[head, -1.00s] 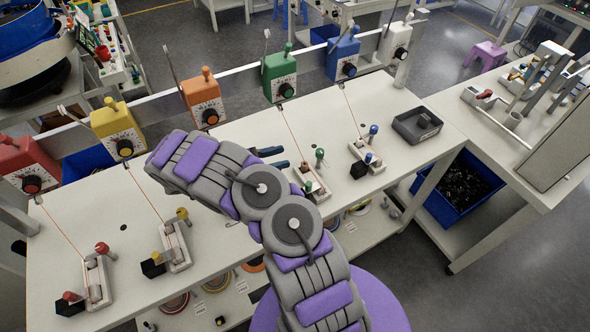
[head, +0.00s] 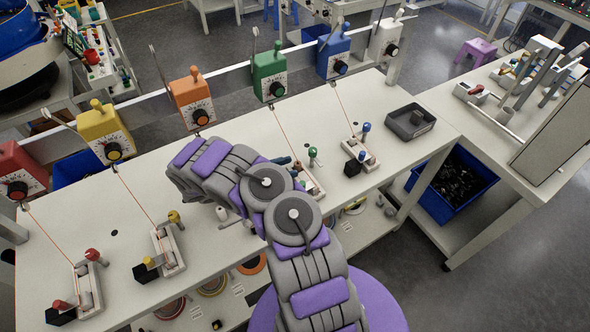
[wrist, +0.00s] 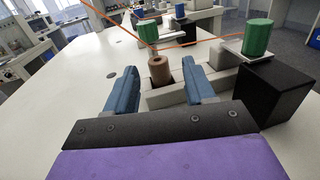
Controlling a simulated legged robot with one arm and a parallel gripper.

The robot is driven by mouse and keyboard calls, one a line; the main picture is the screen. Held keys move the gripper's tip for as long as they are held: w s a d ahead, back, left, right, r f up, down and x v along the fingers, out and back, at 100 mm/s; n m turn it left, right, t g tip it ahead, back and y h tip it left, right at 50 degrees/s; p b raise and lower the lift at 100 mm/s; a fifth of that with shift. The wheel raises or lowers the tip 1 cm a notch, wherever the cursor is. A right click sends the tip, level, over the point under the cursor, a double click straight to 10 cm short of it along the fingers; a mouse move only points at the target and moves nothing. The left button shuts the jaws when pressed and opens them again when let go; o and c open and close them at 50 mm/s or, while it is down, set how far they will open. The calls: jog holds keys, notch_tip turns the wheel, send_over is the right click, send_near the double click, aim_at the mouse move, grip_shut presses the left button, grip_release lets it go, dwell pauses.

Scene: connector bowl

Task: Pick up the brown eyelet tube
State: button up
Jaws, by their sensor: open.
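The brown eyelet tube (wrist: 160,71) stands upright at the near left end of a pale holder (wrist: 166,98) in the wrist view. My gripper (wrist: 160,86) is open, with one blue finger on each side of the tube. I cannot tell whether either finger touches it.
A green-topped peg (wrist: 148,32), a larger green knob (wrist: 257,37) and a black block (wrist: 272,92) stand close around the holder. An orange wire (wrist: 110,20) crosses behind the tube. A grey tray (head: 410,121) is at the table's right end. Bare tabletop lies left of my gripper.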

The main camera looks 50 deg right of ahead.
aim_at(297, 163)
jog(key=x, duration=0.5)
jog(key=shift+w+d+f, duration=0.15)
jog(key=shift+w+f, duration=0.1)
jog(key=shift+w, duration=0.1)
jog(key=shift+a+r, duration=0.15)
jog(key=shift+a, duration=0.5)
jog(key=shift+c, duration=0.3)
jog(key=shift+a+r, duration=0.1)
jog(key=shift+a, duration=0.1)
jog(key=shift+c, duration=1.4)
jog(key=shift+d, duration=0.35)
jog(key=c, duration=0.5)
jog(key=shift+c, duration=0.8)
